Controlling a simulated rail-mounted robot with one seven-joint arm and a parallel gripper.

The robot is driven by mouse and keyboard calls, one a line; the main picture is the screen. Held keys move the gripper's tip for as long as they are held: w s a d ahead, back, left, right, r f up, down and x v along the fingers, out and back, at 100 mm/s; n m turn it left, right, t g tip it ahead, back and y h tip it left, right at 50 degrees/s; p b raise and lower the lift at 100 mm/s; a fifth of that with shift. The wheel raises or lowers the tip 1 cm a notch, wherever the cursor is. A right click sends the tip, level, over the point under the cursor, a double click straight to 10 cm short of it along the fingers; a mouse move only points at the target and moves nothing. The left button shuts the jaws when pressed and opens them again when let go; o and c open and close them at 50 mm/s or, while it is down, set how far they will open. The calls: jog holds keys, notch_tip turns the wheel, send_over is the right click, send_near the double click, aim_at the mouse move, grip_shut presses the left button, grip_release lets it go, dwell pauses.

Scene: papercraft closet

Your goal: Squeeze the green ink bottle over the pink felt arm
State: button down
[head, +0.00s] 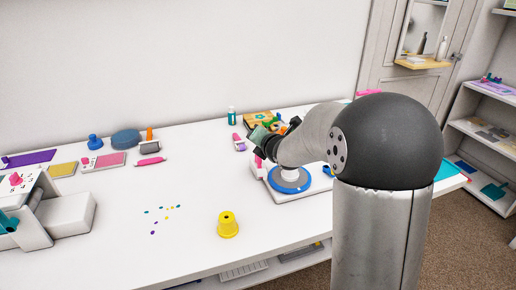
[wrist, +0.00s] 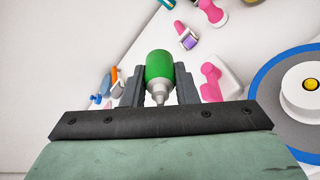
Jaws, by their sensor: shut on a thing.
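My gripper (wrist: 159,84) is shut on the green ink bottle (wrist: 159,66). The bottle has a green body and a pale, tapered nozzle, and sits between the two dark fingers in the wrist view. In the head view my gripper (head: 262,138) is above the left side of a white device, and I cannot make out the bottle there. A pink piece (wrist: 210,82), which looks like the pink felt arm, stands on the device's pale base, right of the bottle in the wrist view. It also shows below my gripper in the head view (head: 258,161). Whether the nozzle is directly over it, I cannot tell.
The white device has a blue-rimmed disc (head: 290,180) beside the pink piece. A teal bottle (head: 232,115) stands behind, with colourful items (head: 258,118) nearby. A yellow cup-like object (head: 228,224) is at the front. The table (head: 190,185) is mostly clear left of the device.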

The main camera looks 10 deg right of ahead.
jog(key=shift+w+f+t+b, duration=0.15)
jog(key=shift+t+b, duration=0.55)
jog(key=shift+b, duration=1.3)
jog(key=shift+s+f+t+b, duration=0.2)
jog(key=shift+t+b, duration=0.5)
jog(key=shift+b, duration=1.25)
jog(key=c, duration=2)
grip_release()
jog(key=shift+r+p, duration=0.3)
jog(key=shift+p, duration=0.05)
jog(key=shift+c, duration=0.2)
grip_shut()
jog(key=shift+r+t+y+b, duration=0.15)
jog(key=shift+t+y+b, duration=0.55)
jog(key=shift+b, duration=3.35)
